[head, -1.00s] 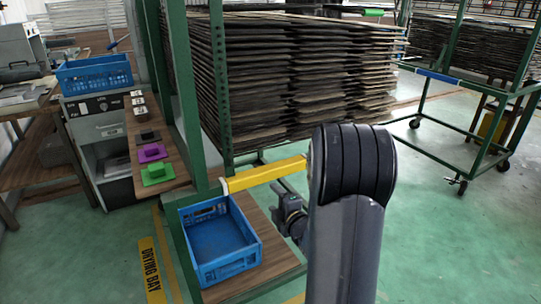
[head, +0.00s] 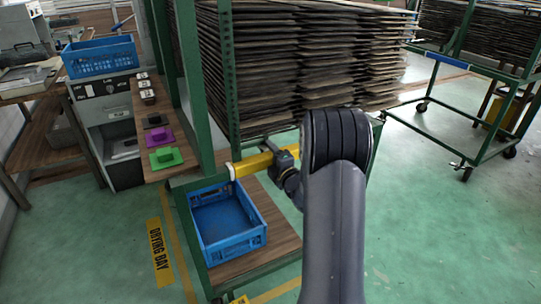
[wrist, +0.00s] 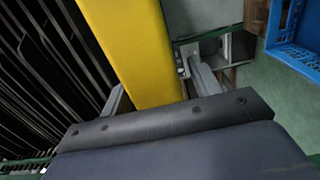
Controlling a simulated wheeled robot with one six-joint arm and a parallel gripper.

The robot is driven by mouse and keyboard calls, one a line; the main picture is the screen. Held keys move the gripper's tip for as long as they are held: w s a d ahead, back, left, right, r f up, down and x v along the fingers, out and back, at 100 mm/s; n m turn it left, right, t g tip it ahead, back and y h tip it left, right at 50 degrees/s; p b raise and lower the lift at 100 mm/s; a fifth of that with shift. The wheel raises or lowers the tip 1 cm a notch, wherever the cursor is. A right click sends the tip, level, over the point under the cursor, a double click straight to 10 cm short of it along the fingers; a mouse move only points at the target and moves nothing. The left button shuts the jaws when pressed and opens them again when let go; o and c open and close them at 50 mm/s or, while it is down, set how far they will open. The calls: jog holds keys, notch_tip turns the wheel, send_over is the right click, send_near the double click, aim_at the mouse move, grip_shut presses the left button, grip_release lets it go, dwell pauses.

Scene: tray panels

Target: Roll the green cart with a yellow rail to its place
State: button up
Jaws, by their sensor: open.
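The green cart (head: 226,75) stands ahead, stacked with dark panels, with a wooden lower deck. Its yellow rail (head: 250,165) runs across the front in the head view and fills the upper middle of the wrist view (wrist: 135,40). My gripper (head: 276,152) is at the rail, partly hidden by my arm in the head view. In the wrist view my gripper (wrist: 160,88) is open, one finger on each side of the rail. I cannot tell whether the fingers touch it. A "DRYING BAY" label (head: 160,252) and yellow lines mark the floor at left.
A blue crate (head: 204,254) sits on the cart's lower deck. A narrow wooden shelf (head: 152,172) with small coloured blocks, a grey machine (head: 104,113) and another blue crate (head: 100,58) are at left. Another green cart (head: 489,137) stands at right.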

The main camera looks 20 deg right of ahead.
jog(key=shift+w, duration=0.25)
grip_shut()
dwell(0.6)
